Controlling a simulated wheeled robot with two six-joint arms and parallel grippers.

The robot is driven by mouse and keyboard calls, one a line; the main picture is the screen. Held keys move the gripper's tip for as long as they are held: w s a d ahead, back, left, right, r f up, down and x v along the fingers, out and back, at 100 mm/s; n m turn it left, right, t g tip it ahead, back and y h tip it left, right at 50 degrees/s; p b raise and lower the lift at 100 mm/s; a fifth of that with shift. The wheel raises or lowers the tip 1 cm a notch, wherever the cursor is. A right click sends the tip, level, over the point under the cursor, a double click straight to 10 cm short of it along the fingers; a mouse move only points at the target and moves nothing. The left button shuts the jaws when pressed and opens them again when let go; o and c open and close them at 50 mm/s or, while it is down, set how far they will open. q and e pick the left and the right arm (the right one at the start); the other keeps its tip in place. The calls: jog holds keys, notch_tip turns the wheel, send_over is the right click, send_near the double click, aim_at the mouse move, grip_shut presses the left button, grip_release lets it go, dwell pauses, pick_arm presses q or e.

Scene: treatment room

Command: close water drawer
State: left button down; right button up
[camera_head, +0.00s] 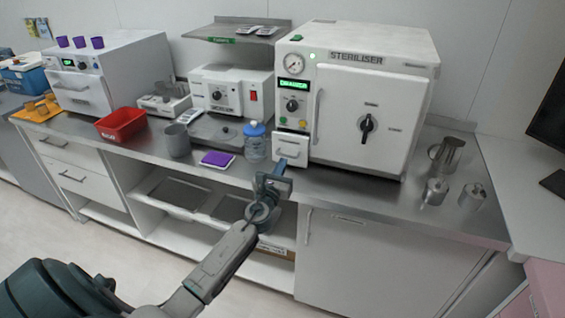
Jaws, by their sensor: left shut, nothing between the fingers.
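The steriliser (368,95) is a white box with a gauge, a green display and a large door with a black knob. The small white water drawer (291,148), with a grey handle, is at its lower left. The drawer front appears to stand out a little from the body; how far is hard to tell. My left gripper (277,171) is shut and empty, just below and in front of the drawer, near the counter's front edge. I cannot tell whether it touches the drawer. My right gripper is not in view.
A blue-capped bottle (255,142) stands left of the drawer. Further left are a purple pad (217,158), a grey cup (177,140) and a red bin (121,124). Metal canisters (472,196) stand at the right. The counter (370,200) in front of the steriliser is bare.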

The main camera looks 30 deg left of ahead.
aim_at(294, 143)
pick_arm(q)
jog(key=shift+w+a+r, duration=0.1)
jog(key=shift+w+a, duration=0.05)
jog(key=shift+w, duration=0.4)
jog(key=shift+f+b+x, duration=0.15)
jog(key=shift+b+x, duration=0.1)
jog(key=shift+x, duration=0.5)
jog(key=shift+f+b+x, duration=0.1)
jog(key=shift+b+x, duration=0.15)
jog(key=shift+x, duration=0.45)
jog(key=shift+r, duration=0.25)
jog(key=shift+r, duration=0.1)
